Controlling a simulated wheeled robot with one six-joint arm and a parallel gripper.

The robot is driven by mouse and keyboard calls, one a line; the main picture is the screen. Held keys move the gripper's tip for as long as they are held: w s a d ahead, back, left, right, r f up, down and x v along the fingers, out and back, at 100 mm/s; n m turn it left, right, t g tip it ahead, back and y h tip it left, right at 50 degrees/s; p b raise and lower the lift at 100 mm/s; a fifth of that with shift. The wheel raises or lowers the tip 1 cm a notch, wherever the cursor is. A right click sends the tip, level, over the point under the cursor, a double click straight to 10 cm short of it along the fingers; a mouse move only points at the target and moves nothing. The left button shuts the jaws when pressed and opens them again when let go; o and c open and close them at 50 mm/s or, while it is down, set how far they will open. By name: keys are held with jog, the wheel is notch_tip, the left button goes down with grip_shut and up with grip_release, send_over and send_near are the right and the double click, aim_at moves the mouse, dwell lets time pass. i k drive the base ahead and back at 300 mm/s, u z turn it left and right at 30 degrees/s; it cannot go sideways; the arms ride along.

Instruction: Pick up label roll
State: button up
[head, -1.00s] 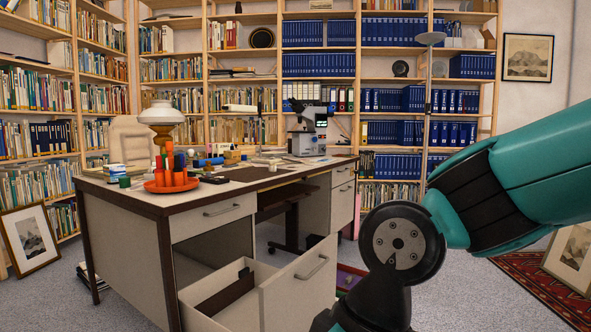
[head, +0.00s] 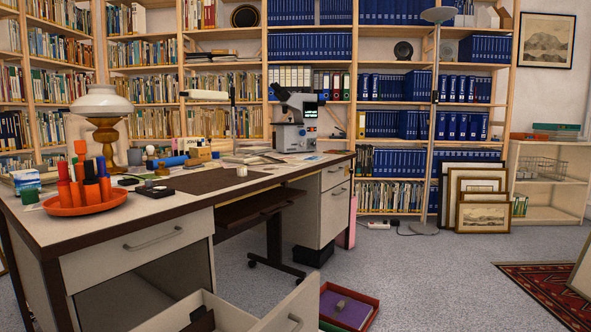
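I cannot make out a label roll for certain in the head view. The desk (head: 150,208) carries many small items. A blue cylinder (head: 172,161) lies near its back edge, and a small white cylinder (head: 241,171) stands on the dark desk mat (head: 203,181). A small grey object (head: 340,305) lies in a red-rimmed tray with a purple base (head: 362,318) on the floor; it is too small to identify. My gripper and arm are not in view.
An orange dish (head: 70,208) of red and black cylinders, an oil lamp (head: 103,108) and a microscope (head: 296,122) stand on the desk. An open drawer (head: 286,312) juts out at the front. Carpet is clear at right, up to a red rug (head: 545,290).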

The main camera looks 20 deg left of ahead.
aim_at(242, 171)
jog(key=z, duration=0.2)
jog(key=i, duration=1.4)
jog(key=u, duration=0.55)
